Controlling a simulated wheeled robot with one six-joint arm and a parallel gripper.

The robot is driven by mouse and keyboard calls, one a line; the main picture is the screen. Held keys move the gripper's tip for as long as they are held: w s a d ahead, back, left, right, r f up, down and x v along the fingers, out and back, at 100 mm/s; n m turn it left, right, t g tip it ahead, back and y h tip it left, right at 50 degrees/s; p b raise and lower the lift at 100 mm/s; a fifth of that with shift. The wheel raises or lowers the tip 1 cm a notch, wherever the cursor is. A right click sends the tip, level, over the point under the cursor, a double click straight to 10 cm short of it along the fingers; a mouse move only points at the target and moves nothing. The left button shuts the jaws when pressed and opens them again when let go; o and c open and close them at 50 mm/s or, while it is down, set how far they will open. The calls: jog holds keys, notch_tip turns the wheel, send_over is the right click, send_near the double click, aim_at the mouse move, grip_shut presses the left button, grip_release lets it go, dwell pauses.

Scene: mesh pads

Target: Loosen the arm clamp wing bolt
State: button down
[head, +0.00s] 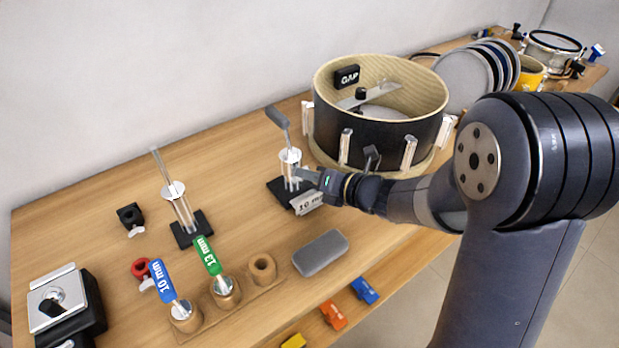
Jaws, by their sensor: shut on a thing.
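A stand with a silver arm clamp (290,156) stands on a black base (276,190), left of the large drum. A grey padded arm (278,118) rises tilted to the upper left from the clamp. My gripper (302,174) reaches in from the right, and its jaws are shut at the right side of the clamp post. The wing bolt there is too small and too covered by the jaws to make out, but the jaws appear closed on it.
A black drum shell (325,130) stands close behind my gripper. A second stand (182,212) is at left. Blue (162,281) and green (208,256) handled tools stand in wooden holders in front. A grey block (320,253) lies near the table's front edge. Bare wood lies between the stands.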

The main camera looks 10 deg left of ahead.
jog(key=n+b, duration=0.1)
jog(key=b, duration=0.1)
jog(key=n+t+h+b, duration=0.1)
jog(key=n+b, duration=0.1)
jog(key=shift+s+a+f+h, duration=0.1)
jog(key=shift+f+h, duration=0.1)
jog(key=shift+h, duration=0.1)
jog(key=n+t+h+b, duration=0.1)
jog(key=n+b, duration=0.1)
jog(key=b, duration=0.1)
jog(key=shift+r, duration=0.1)
jog(key=shift+r+n+b, duration=0.1)
jog(key=shift+n+b, duration=0.2)
jog(key=shift+b, duration=0.05)
jog(key=c, duration=1.6)
grip_release()
jog(key=shift+o, duration=0.2)
jog(key=p+v, duration=0.3)
jog(key=v, duration=0.8)
jog(key=shift+s+a, duration=0.15)
jog(key=shift+a, duration=0.05)
